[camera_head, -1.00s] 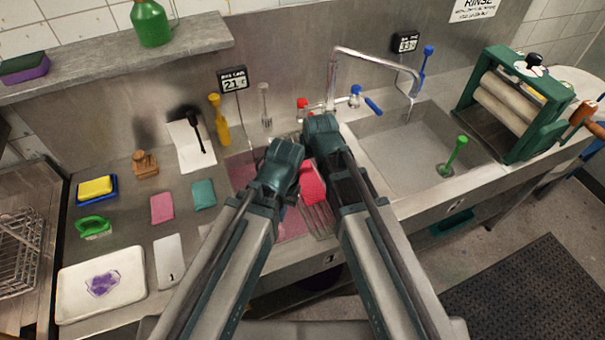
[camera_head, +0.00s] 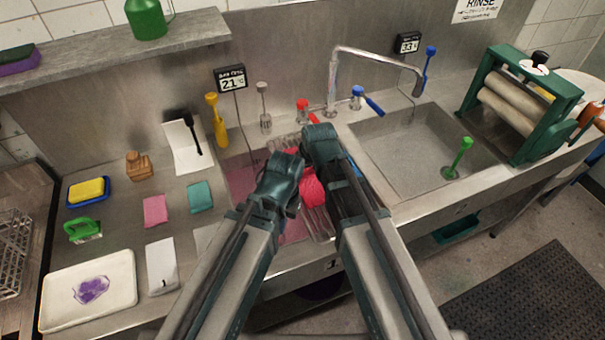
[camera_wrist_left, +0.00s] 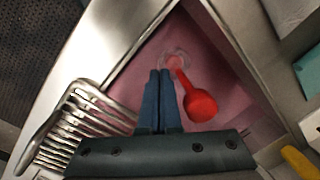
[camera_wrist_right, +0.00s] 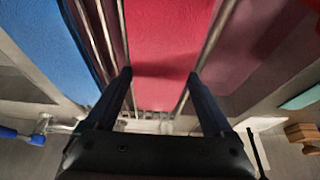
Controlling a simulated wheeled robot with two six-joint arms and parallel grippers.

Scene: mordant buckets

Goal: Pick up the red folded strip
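The red folded strip (camera_head: 312,190) shows between my two arms in the head view, over the wire rack in the left basin. In the right wrist view the red strip (camera_wrist_right: 165,45) lies beyond and between the two fingers of my right gripper (camera_wrist_right: 160,78), which is open. I cannot tell whether the fingers touch it. My left gripper (camera_wrist_left: 159,75) is shut and empty over the pink basin, beside a red knob-ended tool (camera_wrist_left: 200,104). In the head view my arms hide part of the strip and the right fingertips.
Metal rack bars (camera_wrist_left: 88,118) stand beside my left gripper. A blue strip (camera_wrist_right: 50,40) hangs left of the red one in the right wrist view. The tap (camera_head: 333,75) rises behind my arms. The right basin (camera_head: 405,140) is mostly clear, with a green-handled tool (camera_head: 459,156).

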